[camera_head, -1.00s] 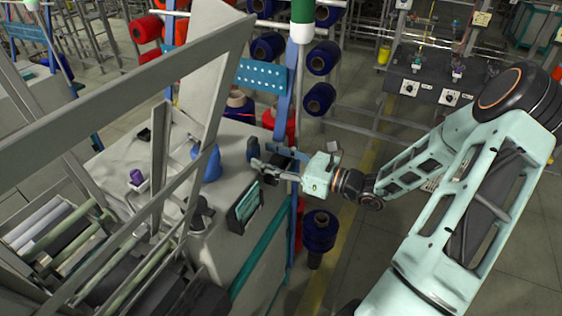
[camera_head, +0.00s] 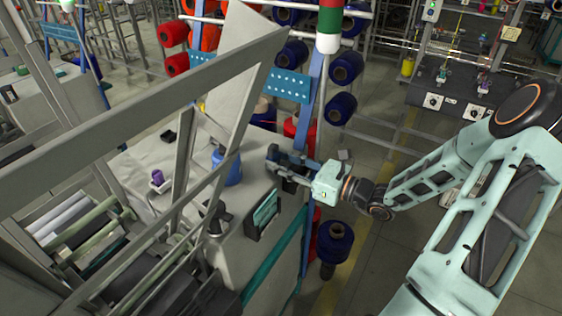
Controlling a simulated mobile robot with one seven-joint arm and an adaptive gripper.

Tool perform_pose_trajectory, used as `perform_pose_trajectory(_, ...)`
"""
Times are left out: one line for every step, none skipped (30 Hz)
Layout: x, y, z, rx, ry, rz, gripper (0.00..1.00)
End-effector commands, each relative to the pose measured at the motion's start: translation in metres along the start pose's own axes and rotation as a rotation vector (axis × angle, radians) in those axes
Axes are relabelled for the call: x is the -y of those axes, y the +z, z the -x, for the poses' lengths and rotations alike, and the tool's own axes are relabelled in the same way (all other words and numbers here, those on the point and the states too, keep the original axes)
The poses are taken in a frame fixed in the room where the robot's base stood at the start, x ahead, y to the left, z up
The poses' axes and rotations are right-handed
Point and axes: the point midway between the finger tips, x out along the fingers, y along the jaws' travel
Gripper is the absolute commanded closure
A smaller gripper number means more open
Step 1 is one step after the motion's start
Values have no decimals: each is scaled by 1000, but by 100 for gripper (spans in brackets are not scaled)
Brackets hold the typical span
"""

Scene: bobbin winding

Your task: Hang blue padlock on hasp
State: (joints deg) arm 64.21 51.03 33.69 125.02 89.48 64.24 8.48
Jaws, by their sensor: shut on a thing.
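My gripper (camera_head: 277,165) is above the right end of the grey machine top. It is shut on a small dark bluish thing (camera_head: 272,152) at its fingertips, which seems to be the blue padlock. Its shackle and shape are too small and dark to make out. I cannot make out the hasp in this view. The fingers and the dark parts around them blend together, so I cannot tell whether the held thing touches anything.
A blue container (camera_head: 229,168) stands left of my gripper on the machine top (camera_head: 262,183). A dark-framed teal panel (camera_head: 262,214) is just below my gripper. A blue perforated plate (camera_head: 287,85) and post stand behind. Grey frame bars cross the left. Bobbins hang on a rack.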

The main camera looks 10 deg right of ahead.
Motion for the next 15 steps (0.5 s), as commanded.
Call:
perform_pose_trajectory(0, 0, 0, 0, 0, 0, 99)
perform_pose_trajectory(0, 0, 0, 0, 0, 0, 100)
perform_pose_trajectory(0, 1, 0, 0, 0, 0, 100)
perform_pose_trajectory(0, 2, 0, 0, 0, 0, 100)
perform_pose_trajectory(0, 4, 0, 0, 0, 0, 100)
perform_pose_trajectory(0, 7, 0, 0, 0, 0, 100)
perform_pose_trajectory(0, 10, 0, 0, 0, 0, 100)
perform_pose_trajectory(0, 13, 0, 0, 0, 0, 100)
perform_pose_trajectory(0, 18, 0, 0, 0, 0, 100)
perform_pose_trajectory(0, 22, 0, 0, 0, 0, 100)
perform_pose_trajectory(0, 26, 0, 0, 0, 0, 100)
perform_pose_trajectory(0, 32, 0, 0, 0, 0, 100)
perform_pose_trajectory(0, 35, 0, 0, 0, 0, 100)
perform_pose_trajectory(0, 39, 0, 0, 0, 0, 100)
perform_pose_trajectory(0, 44, 0, 0, 0, 0, 100)
